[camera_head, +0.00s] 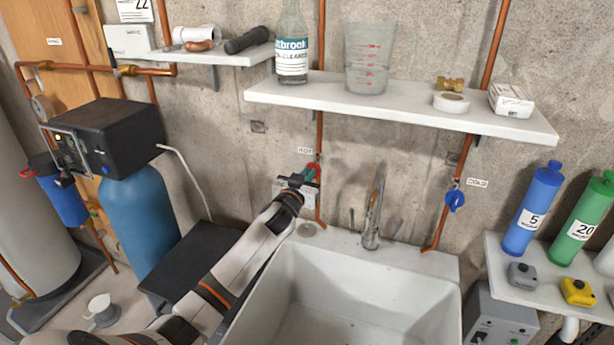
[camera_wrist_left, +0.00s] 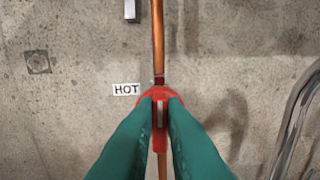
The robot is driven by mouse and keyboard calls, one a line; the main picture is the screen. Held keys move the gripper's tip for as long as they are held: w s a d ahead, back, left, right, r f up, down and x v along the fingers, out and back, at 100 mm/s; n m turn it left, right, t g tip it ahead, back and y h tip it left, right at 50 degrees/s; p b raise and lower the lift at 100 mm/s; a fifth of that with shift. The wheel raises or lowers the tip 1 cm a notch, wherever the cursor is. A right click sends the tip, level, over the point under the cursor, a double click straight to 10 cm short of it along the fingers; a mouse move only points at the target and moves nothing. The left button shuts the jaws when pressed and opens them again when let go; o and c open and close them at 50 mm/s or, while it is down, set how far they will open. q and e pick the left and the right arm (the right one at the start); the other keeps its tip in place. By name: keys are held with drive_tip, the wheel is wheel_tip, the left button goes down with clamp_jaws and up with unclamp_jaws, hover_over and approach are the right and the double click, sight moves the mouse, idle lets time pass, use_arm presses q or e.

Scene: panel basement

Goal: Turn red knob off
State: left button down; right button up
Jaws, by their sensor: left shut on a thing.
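The red knob (camera_head: 314,167) sits on a vertical copper pipe on the concrete wall, beside a label reading HOT (camera_head: 305,150). In the left wrist view the red knob (camera_wrist_left: 158,94) is in the centre, partly hidden by my fingers. My left gripper (camera_head: 308,177) reaches it from the lower left, and its green fingers are shut on the knob. In the wrist view the left gripper (camera_wrist_left: 160,108) has one finger on each side of the knob, with a grey strip upright on the knob between them. My right gripper is not in view.
A white sink (camera_head: 350,290) with a metal faucet (camera_head: 374,210) lies below. A blue knob (camera_head: 455,200) marked COLD is on the right pipe. A white shelf (camera_head: 400,110) with a bottle and beaker hangs above. A blue tank (camera_head: 140,215) stands at left.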

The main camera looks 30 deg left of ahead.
use_arm(q)
drive_tip(key=shift+w+d+f+m, duration=0.1)
drive_tip(key=shift+d+f+m, duration=0.1)
drive_tip(key=shift+m, duration=2.7)
drive_tip(key=shift+s+d+f+m, duration=0.1)
drive_tip(key=shift+d+f+m, duration=0.05)
drive_tip(key=shift+m, duration=2.75)
drive_tip(key=shift+w+d+f+m, duration=0.1)
drive_tip(key=shift+d+f+m, duration=0.1)
drive_tip(key=shift+m, duration=3)
drive_tip(key=c, duration=1.5)
unclamp_jaws()
